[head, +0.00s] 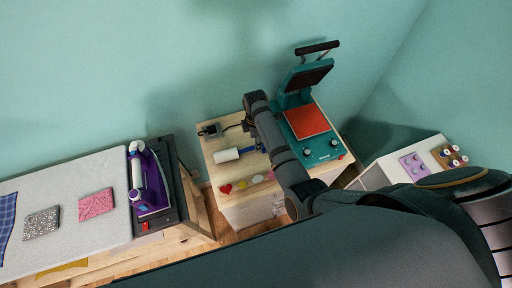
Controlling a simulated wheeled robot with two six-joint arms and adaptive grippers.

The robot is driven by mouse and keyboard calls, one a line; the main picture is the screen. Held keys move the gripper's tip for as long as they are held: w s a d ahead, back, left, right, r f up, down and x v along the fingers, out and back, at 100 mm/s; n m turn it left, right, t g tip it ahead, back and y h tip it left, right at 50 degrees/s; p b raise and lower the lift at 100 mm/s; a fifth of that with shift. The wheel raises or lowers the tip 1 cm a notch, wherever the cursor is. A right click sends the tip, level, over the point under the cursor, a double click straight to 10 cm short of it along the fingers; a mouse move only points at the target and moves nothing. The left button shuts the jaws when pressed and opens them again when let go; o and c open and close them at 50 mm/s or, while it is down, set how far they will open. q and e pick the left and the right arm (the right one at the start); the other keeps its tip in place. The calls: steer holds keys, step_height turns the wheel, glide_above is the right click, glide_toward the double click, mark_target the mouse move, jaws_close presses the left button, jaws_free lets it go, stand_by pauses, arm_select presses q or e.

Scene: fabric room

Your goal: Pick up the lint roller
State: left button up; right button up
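The lint roller lies on the light wooden top of a small cabinet (215,170). Its white roll (227,155) points left and its blue handle (248,149) points right, towards my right arm. My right arm comes in from the lower right and reaches over the cabinet. My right gripper (250,128) is small and dark, close to the handle's right end and partly hidden by the arm. I cannot tell whether its fingers are open or touch the handle. My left gripper is not in view.
A teal heat press (306,120) stands open right of my arm. A small black device (210,130) with a cable lies behind the roller; several coloured patches (240,185) lie in front. An ironing board (110,165) with a purple iron (150,185) stands left. A white shelf (385,170) with spools stands right.

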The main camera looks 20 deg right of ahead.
mark_target(251, 150)
steer(key=shift+w+f, duration=0.25)
steer(key=shift+w, duration=0.05)
step_height(251, 150, down, 4)
steer(key=shift+s+d+f+p, duration=0.15)
steer(key=shift+f+p, duration=0.1)
steer(key=shift+p, duration=0.2)
steer(key=shift+f, duration=0.25)
steer(key=c, duration=0.4)
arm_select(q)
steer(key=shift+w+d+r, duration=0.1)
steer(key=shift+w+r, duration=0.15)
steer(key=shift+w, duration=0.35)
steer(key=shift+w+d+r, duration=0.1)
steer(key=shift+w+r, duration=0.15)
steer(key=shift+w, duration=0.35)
arm_select(e)
jaws_close()
